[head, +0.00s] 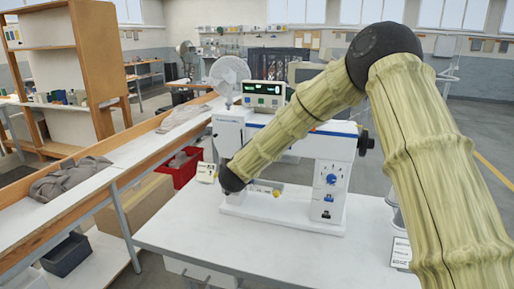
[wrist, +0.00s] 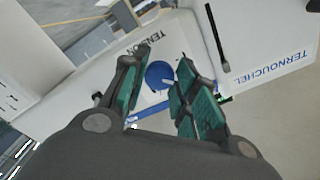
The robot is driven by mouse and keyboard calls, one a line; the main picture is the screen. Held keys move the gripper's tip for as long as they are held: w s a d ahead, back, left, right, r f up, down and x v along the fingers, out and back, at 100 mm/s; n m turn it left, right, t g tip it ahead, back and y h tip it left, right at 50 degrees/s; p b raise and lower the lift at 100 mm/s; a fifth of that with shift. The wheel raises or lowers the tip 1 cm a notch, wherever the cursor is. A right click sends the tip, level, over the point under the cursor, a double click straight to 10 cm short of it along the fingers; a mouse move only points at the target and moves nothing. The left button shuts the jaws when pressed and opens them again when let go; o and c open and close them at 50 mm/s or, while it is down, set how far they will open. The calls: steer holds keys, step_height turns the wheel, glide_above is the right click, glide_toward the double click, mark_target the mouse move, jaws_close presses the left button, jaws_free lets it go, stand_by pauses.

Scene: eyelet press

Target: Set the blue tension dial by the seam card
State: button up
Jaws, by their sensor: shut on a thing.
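The blue tension dial (wrist: 158,76) shows in the wrist view on a white machine face, beside the printed word TENSION. A pale pointer mark shows on it. My gripper (wrist: 166,82) has its green-padded fingers on either side of the dial and is shut on it. In the head view my arm covers part of the white press (head: 305,185), and the fingers are hidden. A blue knob (head: 331,179) shows on the press's right column; I cannot tell whether it is the same dial. A cream card (head: 207,172) stands left of the press; its writing is unreadable.
A display box (head: 263,94) sits on top of the press. A printed card (head: 401,252) lies at the table's right side. A red bin (head: 184,166) and a bench with grey cloth (head: 70,178) are left. The white table (head: 270,255) is clear in front.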

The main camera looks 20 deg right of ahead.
steer(key=shift+f, duration=0.15)
steer(key=o, duration=1)
steer(key=v, duration=1.2)
